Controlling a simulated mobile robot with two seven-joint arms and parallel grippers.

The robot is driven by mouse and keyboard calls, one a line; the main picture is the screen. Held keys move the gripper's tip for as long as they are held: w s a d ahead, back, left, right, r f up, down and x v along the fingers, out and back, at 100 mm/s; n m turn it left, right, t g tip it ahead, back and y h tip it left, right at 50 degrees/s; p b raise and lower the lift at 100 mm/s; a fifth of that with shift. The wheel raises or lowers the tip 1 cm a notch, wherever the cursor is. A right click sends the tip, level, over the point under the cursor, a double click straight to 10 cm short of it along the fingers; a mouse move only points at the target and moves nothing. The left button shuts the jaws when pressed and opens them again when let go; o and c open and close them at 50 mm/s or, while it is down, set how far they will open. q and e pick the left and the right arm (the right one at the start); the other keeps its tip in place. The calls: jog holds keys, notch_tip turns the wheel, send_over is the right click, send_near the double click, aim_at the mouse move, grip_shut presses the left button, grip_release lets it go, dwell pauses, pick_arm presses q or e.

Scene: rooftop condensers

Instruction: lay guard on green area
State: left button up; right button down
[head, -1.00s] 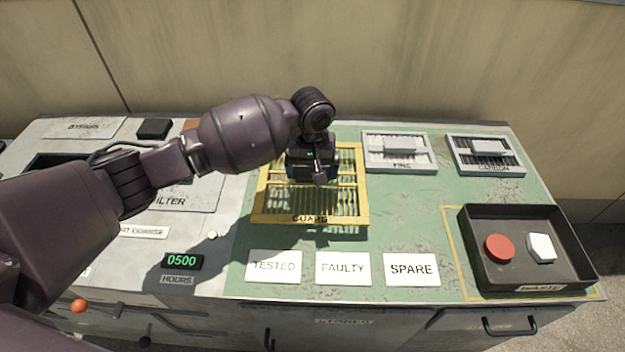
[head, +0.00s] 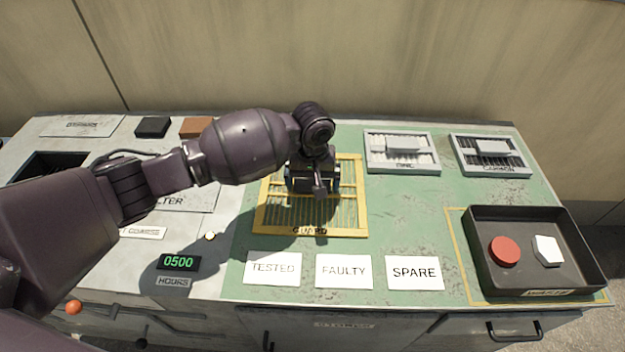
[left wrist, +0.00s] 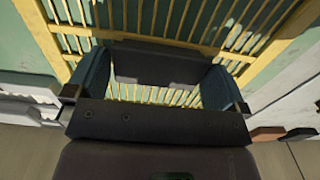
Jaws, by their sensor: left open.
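The guard (head: 345,216), a yellow grille labelled GUARD, lies flat on the left part of the green area (head: 400,215). It appears to rest on the surface. My left gripper (head: 314,188) is over the rear middle of the guard, pointing down, and its wrist hides some of the bars. In the left wrist view, the left gripper (left wrist: 158,92) has its two fingers wide apart, with the guard's bars (left wrist: 165,18) showing between and beyond them. No right gripper is in view.
Two framed filters, FINE (head: 402,163) and CARBON (head: 487,168), lie at the back right. A dark tray (head: 530,278) holds a red piece (head: 504,251) and a white piece (head: 547,250). Labels TESTED (head: 273,268), FAULTY (head: 343,271) and SPARE (head: 414,272) line the front. Green surface right of the guard is clear.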

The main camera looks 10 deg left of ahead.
aim_at(313, 183)
pick_arm(q)
notch_tip(313, 183, up, 12)
jog(key=p, duration=0.3)
pick_arm(e)
jog(key=shift+w+a+r+t, duration=0.1)
jog(key=shift+r+t, duration=0.05)
jog(key=shift+r, duration=0.65)
jog(key=shift+w+r+t, duration=0.1)
jog(key=shift+r+t, duration=0.05)
jog(key=shift+r, duration=0.65)
jog(key=shift+s, duration=0.1)
